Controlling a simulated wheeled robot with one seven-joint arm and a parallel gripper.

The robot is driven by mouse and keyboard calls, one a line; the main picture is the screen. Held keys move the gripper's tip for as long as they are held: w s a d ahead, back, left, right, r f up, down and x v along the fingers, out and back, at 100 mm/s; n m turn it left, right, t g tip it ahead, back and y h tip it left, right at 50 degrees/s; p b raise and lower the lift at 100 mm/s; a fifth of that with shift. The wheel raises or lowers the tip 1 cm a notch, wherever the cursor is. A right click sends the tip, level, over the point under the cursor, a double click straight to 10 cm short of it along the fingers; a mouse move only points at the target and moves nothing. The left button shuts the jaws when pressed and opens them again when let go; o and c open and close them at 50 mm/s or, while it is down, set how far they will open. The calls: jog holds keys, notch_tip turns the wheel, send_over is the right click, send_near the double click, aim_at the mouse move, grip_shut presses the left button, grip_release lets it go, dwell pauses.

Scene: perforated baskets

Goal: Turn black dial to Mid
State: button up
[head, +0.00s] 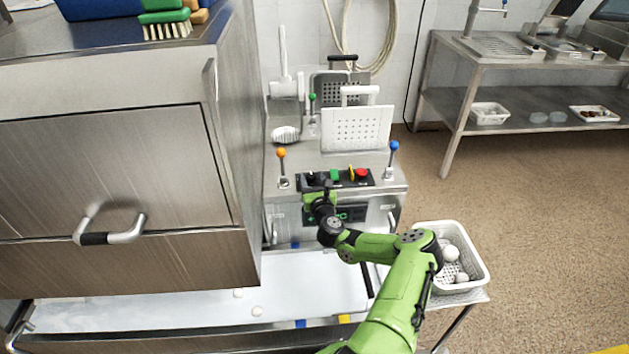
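A small dark control panel (345,179) sits on the front of the steel machine. It carries a black dial (311,178) at its left end, a green button (334,175), a yellow part (351,173) and a red button (362,174). My gripper (326,186) is at the left half of the panel, just right of the black dial in the picture. Its dark fingers are small and partly merge with the panel, so I cannot tell whether they touch the dial or how far apart they are. The dial's pointer and markings are too small to read.
An orange-knobbed lever (281,154) and a blue-knobbed lever (393,147) flank the panel. A white perforated plate (356,129) stands behind it. A white basket (482,268) with round white items is at right. A large steel cabinet (110,170) fills the left.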

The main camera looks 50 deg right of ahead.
jog(key=shift+o, duration=0.3)
jog(key=shift+s+f, duration=0.1)
jog(key=shift+s, duration=0.05)
jog(key=p+v, duration=0.2)
jog(key=v, duration=1.4)
jog(key=shift+s+a, duration=0.1)
jog(key=shift+s, duration=0.15)
